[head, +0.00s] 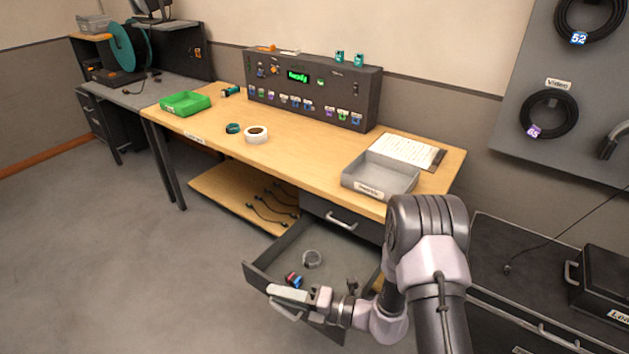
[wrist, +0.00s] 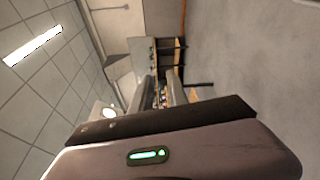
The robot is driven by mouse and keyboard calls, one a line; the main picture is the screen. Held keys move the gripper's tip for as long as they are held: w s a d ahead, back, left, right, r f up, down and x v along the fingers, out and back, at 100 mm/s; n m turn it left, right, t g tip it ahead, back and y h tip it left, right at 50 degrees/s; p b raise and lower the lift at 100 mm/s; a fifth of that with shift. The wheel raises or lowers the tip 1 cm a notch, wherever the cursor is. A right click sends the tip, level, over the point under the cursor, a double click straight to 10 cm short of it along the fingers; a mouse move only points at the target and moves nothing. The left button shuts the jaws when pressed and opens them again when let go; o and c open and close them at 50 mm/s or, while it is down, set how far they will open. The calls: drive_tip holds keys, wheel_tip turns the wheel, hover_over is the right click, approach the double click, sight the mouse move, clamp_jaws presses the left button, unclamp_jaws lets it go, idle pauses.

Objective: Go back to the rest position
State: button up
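My gripper (head: 282,295) is low in the head view, over the front edge of the pulled-out drawer (head: 262,275) and close to its handle (head: 284,311). I cannot tell from this angle whether it touches the handle. In the wrist view the two fingers of my gripper (wrist: 162,90) stand apart with a narrow gap, and nothing shows held between them. My arm hides the drawer's right part.
The wooden desk (head: 320,155) carries a control panel (head: 310,88), a green tray (head: 185,103), a white tape roll (head: 257,135), a grey tray (head: 381,176) and a clipboard (head: 408,150). A dark cabinet (head: 530,280) stands right. The floor at left is clear.

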drive_tip(key=s+d+r+n+g+h, duration=0.2)
drive_tip(key=s+r+n+g+h, duration=0.4)
drive_tip(key=s+r+n, duration=0.95)
drive_tip(key=s+d+r+n+t+h, duration=0.2)
drive_tip(key=d+r+n+t+h, duration=0.1)
drive_tip(key=d+n, duration=0.5)
drive_tip(key=s+d+r+n+t+h, duration=0.3)
drive_tip(key=d+r+n+h, duration=0.2)
drive_tip(key=d+n, duration=0.3)
drive_tip(key=shift+s+r+n+h, duration=0.2)
drive_tip(key=shift+r+n+h, duration=0.1)
drive_tip(key=shift+n, duration=0.65)
